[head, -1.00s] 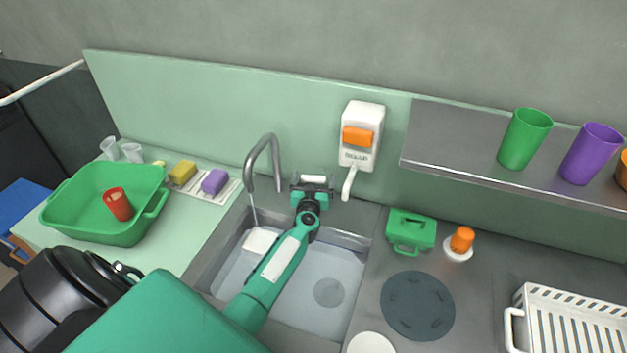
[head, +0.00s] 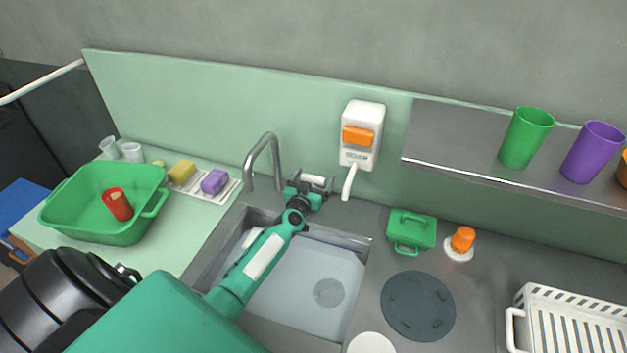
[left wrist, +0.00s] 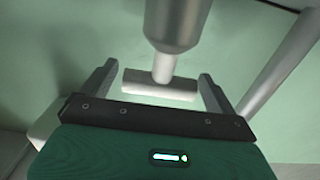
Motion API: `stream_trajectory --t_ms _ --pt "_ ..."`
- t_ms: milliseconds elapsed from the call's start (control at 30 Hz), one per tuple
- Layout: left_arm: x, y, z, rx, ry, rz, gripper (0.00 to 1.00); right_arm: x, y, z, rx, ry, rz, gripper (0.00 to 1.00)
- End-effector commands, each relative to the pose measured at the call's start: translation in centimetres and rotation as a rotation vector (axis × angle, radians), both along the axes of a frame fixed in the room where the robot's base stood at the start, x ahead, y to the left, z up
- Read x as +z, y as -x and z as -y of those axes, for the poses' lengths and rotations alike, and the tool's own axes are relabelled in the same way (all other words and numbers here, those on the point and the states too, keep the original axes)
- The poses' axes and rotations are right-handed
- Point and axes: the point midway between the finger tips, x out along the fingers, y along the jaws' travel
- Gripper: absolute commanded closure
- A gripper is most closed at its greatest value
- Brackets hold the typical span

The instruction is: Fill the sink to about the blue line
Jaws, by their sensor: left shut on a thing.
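The sink (head: 312,270) stands in the metal counter and looks to hold pale water, with a round drain (head: 328,292) showing through. I cannot make out a blue line; my left arm covers part of the sink. The curved grey faucet (head: 265,150) rises behind the sink's back left, and no stream shows under its spout. My left gripper (head: 312,185) is at the white tap handle (left wrist: 160,84), right of the faucet. In the left wrist view, the handle lies between the two fingers of the gripper (left wrist: 160,90), which is shut on it. My right gripper is not in view.
A white soap dispenser (head: 362,125) hangs on the wall close right of the handle. A green basin (head: 90,225) with a red cup (head: 117,204) stands left. A green box (head: 411,228), an orange-topped item (head: 462,240) and a white rack (head: 580,300) stand right.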

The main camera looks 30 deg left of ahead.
Motion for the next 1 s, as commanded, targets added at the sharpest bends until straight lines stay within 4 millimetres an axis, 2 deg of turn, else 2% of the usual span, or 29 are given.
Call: stream_trajectory --t_ms 33,67,100,333,467,567,1000 --pt "0.0 0.0 0.0 -0.001 0.000 0.000 0.30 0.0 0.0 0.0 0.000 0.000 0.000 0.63" --pt "0.0 0.0 0.0 -0.001 0.000 0.000 0.04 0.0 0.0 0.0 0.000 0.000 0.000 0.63" --pt "0.0 0.0 0.0 -0.001 0.000 0.000 0.00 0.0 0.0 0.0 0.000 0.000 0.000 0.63" --pt "0.0 0.1 0.1 0.000 0.000 -0.001 0.00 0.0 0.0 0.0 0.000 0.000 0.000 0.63" --pt "-0.1 0.8 0.3 -0.001 0.002 -0.002 0.00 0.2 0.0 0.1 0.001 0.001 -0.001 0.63" --pt "-0.1 2.1 0.5 0.000 0.002 -0.003 0.00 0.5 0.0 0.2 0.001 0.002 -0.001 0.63" --pt "-0.2 10.3 2.4 0.000 0.000 -0.002 0.00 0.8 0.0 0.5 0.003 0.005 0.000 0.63"
